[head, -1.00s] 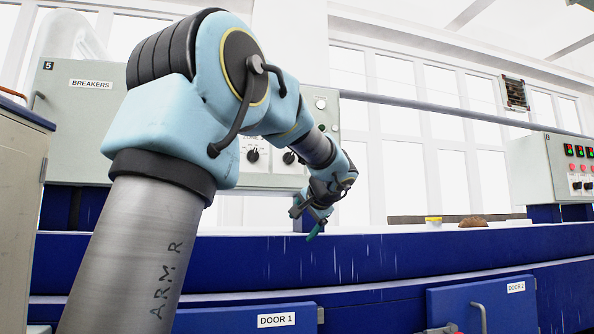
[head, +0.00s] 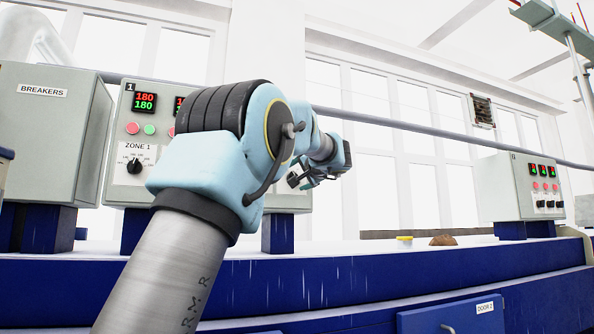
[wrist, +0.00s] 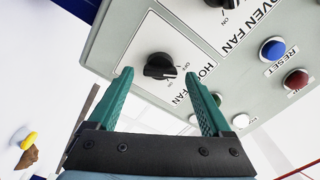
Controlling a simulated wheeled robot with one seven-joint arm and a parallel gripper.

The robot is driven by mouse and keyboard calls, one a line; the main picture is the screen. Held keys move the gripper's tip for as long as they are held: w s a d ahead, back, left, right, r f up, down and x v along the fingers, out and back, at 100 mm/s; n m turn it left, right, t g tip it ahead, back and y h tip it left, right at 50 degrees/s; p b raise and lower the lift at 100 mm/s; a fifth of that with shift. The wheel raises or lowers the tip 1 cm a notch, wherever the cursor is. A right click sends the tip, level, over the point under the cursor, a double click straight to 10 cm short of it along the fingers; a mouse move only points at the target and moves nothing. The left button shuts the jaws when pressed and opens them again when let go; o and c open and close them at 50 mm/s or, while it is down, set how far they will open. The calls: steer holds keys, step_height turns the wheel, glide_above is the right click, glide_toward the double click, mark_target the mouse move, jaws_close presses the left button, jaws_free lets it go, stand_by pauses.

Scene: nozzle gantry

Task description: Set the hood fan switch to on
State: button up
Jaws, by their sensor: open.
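The hood fan switch (wrist: 160,66) is a black rotary knob on a white plate in the wrist view. OFF and ON marks sit by its right end, which looks nearer OFF. The label, partly hidden by a finger, reads HO… FAN. My gripper (wrist: 158,74) is open and empty, its green fingers pointing at the panel to either side of the knob in the picture. Whether they touch the panel is not clear. In the head view my gripper (head: 310,180) is at the right edge of the zone 1 panel, and my arm hides the switch.
The oven fan knob (wrist: 217,2), a blue reset button (wrist: 272,48) and a red button (wrist: 296,79) are on the same panel. The breakers box (head: 45,130) stands at the left. A second control box (head: 500,185) and a yellow-lidded tub (head: 404,241) are to the right.

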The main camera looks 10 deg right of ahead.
steer(key=shift+w+a, duration=0.1)
steer(key=shift+w, duration=0.65)
steer(key=shift+c, duration=0.3)
jaws_close()
steer(key=shift+f+m, duration=0.1)
steer(key=shift+m, duration=0.2)
steer(key=m, duration=1.1)
steer(key=shift+f, duration=0.15)
steer(key=shift+m, duration=0.3)
